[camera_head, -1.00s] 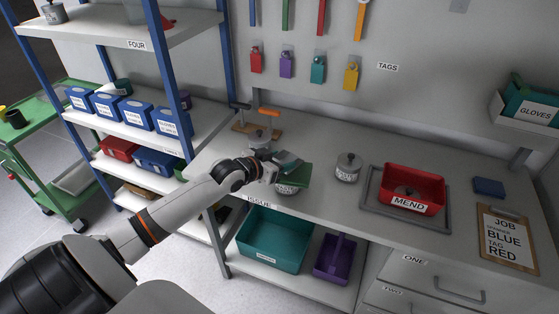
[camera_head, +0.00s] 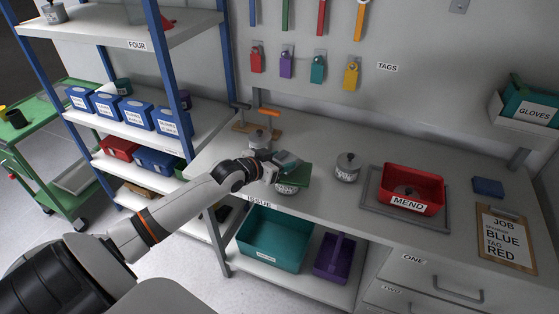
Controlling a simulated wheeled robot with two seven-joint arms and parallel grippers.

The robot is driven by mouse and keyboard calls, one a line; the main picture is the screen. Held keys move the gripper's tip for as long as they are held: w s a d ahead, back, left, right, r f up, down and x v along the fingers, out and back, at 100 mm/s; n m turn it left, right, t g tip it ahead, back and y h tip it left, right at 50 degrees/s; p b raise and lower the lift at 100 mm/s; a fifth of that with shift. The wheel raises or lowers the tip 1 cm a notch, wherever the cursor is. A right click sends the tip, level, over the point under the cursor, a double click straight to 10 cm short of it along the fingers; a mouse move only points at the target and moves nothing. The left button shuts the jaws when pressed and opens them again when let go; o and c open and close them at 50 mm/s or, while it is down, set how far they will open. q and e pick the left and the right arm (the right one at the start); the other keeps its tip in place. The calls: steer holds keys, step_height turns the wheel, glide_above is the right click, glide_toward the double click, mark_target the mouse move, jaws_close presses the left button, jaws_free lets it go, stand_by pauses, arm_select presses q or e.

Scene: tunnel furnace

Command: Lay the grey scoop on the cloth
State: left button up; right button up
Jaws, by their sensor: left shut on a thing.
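My left gripper (camera_head: 287,162) is over the left part of the grey bench. It is shut on a flat green piece (camera_head: 298,178) that looks like cloth, though the grip itself is partly hidden. The green piece is just above a round metal tin (camera_head: 287,188) with a white label and covers part of it. I cannot tell whether the two touch. I cannot make out a grey scoop for certain. My right gripper is not in view.
Lidded metal tins stand behind the gripper (camera_head: 260,140) and to its right (camera_head: 347,168). A red MEND bin (camera_head: 428,181) sits on a grey tray (camera_head: 371,197). A job clipboard (camera_head: 506,240) lies at right. Blue shelf posts (camera_head: 166,65) stand left. Bench is clear between tins.

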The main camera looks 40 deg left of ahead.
mark_target(279, 162)
arm_select(q)
steer(key=shift+p, duration=0.3)
stand_by(0.5)
steer(key=shift+f+b, duration=0.65)
steer(key=shift+f, duration=0.5)
stand_by(0.5)
steer(key=o, duration=1.5)
steer(key=shift+o, duration=0.2)
steer(key=shift+r, duration=0.1)
step_height(279, 162, up, 6)
steer(key=p, duration=0.6)
